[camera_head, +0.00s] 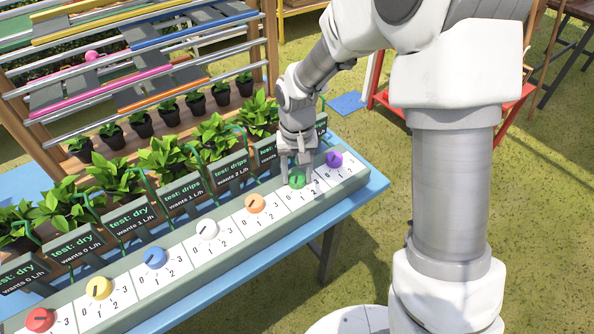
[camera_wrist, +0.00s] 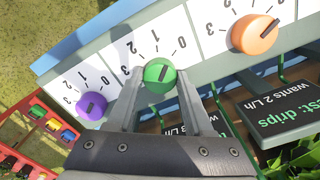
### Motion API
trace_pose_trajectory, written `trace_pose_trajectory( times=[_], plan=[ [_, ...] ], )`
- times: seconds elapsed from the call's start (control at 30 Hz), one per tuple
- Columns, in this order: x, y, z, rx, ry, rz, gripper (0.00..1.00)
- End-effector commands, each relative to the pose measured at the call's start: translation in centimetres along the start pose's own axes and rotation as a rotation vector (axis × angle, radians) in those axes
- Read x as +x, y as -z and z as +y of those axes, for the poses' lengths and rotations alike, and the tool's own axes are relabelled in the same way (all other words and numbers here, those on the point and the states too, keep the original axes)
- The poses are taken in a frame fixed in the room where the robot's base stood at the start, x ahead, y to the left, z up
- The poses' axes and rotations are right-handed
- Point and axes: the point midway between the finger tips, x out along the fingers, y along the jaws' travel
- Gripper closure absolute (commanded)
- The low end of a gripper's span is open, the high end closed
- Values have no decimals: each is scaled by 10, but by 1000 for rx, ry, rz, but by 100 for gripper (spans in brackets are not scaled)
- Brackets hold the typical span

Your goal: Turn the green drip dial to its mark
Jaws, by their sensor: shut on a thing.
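The green drip dial (camera_head: 297,180) is the second from the right end of a row of dials on a grey, white-faced panel. My gripper (camera_head: 296,172) is down over it from above. In the wrist view the green dial (camera_wrist: 159,76) sits between my two fingers (camera_wrist: 160,88), which are shut on its sides. Its dark pointer leans up and slightly right in that view, near printed numbers. I cannot tell exactly which number it meets. A dark sign behind it shows part of its text between the fingers, apparently ending in "3 L/h".
The purple dial (camera_head: 334,159) and orange dial (camera_head: 254,204) flank the green one closely. White (camera_head: 207,229), blue (camera_head: 154,258), yellow and red dials continue left. Dark signs and potted plants stand behind the panel on the blue table (camera_head: 372,186). Grass lies open in front.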

Motion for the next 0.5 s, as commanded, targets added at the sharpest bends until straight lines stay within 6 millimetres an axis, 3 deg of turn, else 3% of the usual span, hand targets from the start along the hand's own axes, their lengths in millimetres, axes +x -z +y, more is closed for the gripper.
trace_pose_trajectory(
  times=[0.5],
  plan=[
    [-2, 0, 0, -365, 1, 1, 100]
  ],
)
